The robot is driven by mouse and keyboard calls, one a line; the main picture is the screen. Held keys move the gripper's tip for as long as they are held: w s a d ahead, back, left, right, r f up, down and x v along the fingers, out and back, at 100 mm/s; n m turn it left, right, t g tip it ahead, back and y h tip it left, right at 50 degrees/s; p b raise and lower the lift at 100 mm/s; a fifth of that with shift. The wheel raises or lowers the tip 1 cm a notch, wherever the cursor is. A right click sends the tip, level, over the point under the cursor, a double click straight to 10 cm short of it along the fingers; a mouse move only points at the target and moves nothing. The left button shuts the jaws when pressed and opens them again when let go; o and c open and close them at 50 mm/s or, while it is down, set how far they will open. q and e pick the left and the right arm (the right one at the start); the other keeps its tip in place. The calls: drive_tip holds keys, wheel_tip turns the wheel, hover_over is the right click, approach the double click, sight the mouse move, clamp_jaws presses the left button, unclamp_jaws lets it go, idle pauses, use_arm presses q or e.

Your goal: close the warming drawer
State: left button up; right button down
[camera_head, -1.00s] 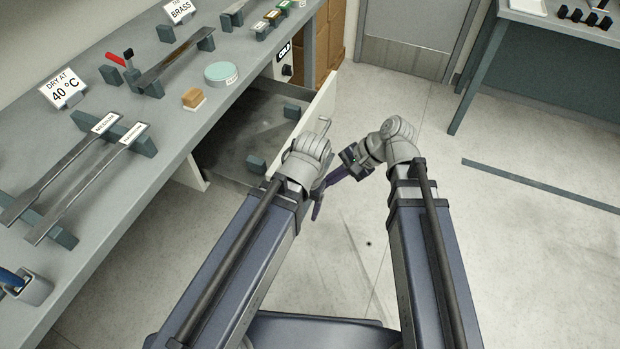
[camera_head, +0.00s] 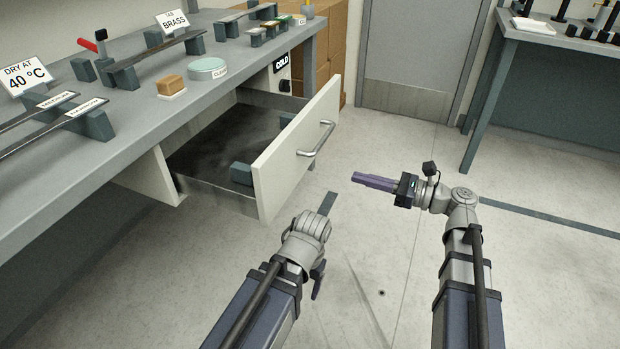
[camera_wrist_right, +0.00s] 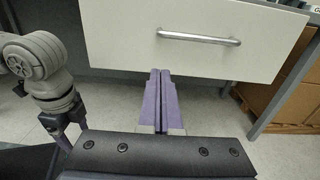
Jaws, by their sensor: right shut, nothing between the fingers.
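The warming drawer (camera_head: 228,160) stands pulled out from under the bench. Its cream front panel (camera_head: 290,160) has a metal bar handle (camera_head: 317,139). Inside I see a dark floor and grey blocks (camera_head: 241,174). My right gripper (camera_head: 356,178) is shut and empty, pointing left, a short way in front of the panel and apart from it. In the right wrist view its purple fingers (camera_wrist_right: 160,75) are together below the handle (camera_wrist_right: 198,38). My left gripper (camera_head: 317,282) is low in front of the drawer, pointing down, mostly behind its own wrist; its jaw state is unclear.
A dial panel (camera_head: 284,75) sits beside the drawer. Cardboard boxes (camera_head: 335,45) stand behind. The floor before the drawer is clear.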

approach(299, 161)
drive_tip(key=x, duration=0.7)
drive_tip(key=shift+s, duration=0.2)
idle(0.3)
